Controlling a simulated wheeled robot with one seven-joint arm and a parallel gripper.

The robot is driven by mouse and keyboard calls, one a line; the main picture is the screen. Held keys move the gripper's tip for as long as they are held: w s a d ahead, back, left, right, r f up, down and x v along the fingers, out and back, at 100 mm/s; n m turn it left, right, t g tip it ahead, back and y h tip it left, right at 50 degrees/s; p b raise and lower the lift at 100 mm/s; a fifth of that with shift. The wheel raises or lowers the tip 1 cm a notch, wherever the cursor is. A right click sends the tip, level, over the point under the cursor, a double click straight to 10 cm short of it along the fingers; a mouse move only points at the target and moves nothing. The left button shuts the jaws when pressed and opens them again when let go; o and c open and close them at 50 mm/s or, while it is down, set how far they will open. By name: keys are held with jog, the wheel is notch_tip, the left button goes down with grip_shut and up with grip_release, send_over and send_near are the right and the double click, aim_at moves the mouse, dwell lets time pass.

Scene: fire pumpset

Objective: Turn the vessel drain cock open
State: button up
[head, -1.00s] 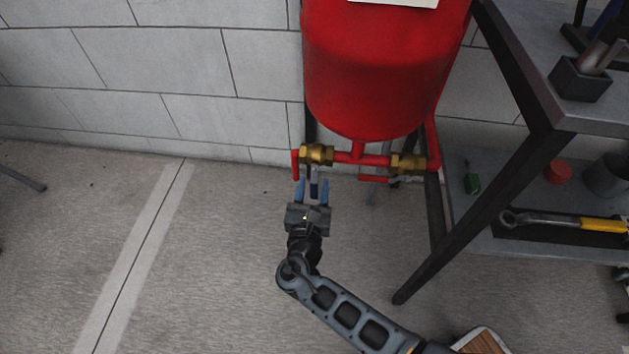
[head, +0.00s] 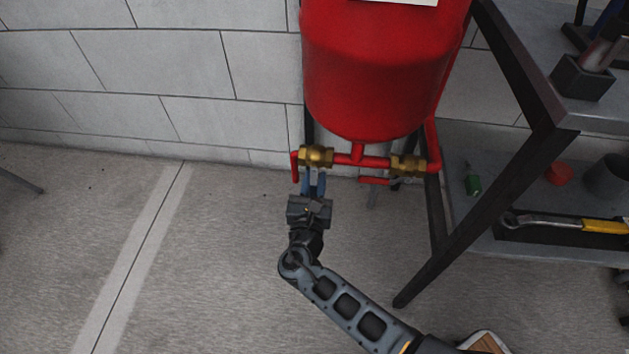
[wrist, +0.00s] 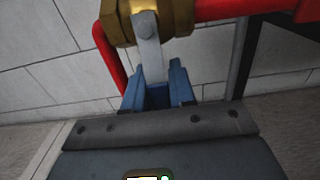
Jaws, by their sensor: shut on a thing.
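The left brass cock (head: 316,156) sits on the red pipe under the red vessel (head: 375,75), beside a red spout (head: 294,168) that bends down. In the wrist view, the brass body (wrist: 165,15) is at the top.
A second brass valve (head: 407,165) with a red lever (head: 373,181) is close on the right. A dark frame leg (head: 465,225) and a shelf with a wrench (head: 565,222) stand farther right. The floor on the left is clear.

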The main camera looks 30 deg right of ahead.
grip_shut()
jog(key=shift+w+a+f+m+b, duration=0.15)
jog(key=shift+w+a+m+b, duration=0.15)
jog(key=shift+m+b, duration=0.5)
jog(key=shift+w+a+r+m, duration=0.1)
jog(key=shift+a+r+m, duration=0.2)
jog(key=shift+m, duration=0.4)
jog(key=o, duration=0.8)
grip_release()
jog(key=shift+o, duration=0.2)
